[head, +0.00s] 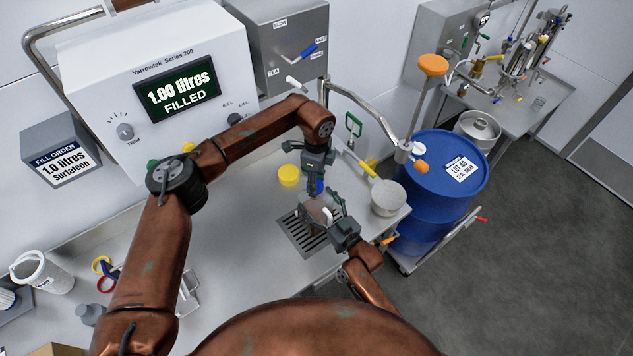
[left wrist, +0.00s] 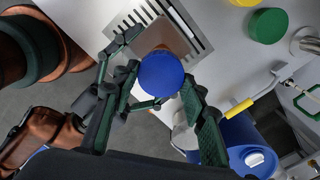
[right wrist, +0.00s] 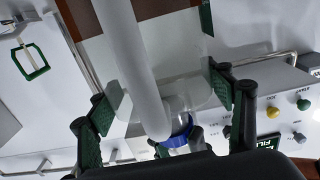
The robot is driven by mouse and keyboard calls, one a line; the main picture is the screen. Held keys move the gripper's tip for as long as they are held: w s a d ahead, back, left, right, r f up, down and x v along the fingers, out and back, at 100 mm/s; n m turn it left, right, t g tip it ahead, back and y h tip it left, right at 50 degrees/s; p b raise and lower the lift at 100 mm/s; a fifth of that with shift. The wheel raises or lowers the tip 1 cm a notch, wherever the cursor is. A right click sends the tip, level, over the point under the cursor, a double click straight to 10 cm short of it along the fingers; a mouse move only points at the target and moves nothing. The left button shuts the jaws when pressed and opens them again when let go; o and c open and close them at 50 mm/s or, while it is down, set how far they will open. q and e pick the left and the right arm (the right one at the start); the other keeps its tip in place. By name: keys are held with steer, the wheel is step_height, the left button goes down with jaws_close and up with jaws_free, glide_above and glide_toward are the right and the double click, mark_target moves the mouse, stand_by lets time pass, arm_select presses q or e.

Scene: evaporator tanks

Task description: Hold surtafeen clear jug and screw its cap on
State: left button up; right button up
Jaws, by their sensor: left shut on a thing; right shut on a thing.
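The clear jug (head: 314,212) with brownish contents stands on the drain grate at the front of the bench. My right gripper (head: 333,213) is shut on it from the right. In the right wrist view the jug's pale handle (right wrist: 133,62) runs between the fingers of the right gripper (right wrist: 165,110). The blue cap (head: 319,187) is at the jug's mouth; it also shows in the left wrist view (left wrist: 161,75) and the right wrist view (right wrist: 180,132). My left gripper (head: 317,172) is above, shut on the cap. How tightly the cap sits is hidden.
The drain grate (head: 293,236) lies under the jug. A yellow lid (head: 289,175) is behind left, and a grey bowl (head: 388,198) is to the right. A blue drum (head: 445,190) stands beyond the bench edge. The filling machine (head: 120,80) reads 1.00 litres filled.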

arm_select(q)
steer(key=shift+f, duration=0.4)
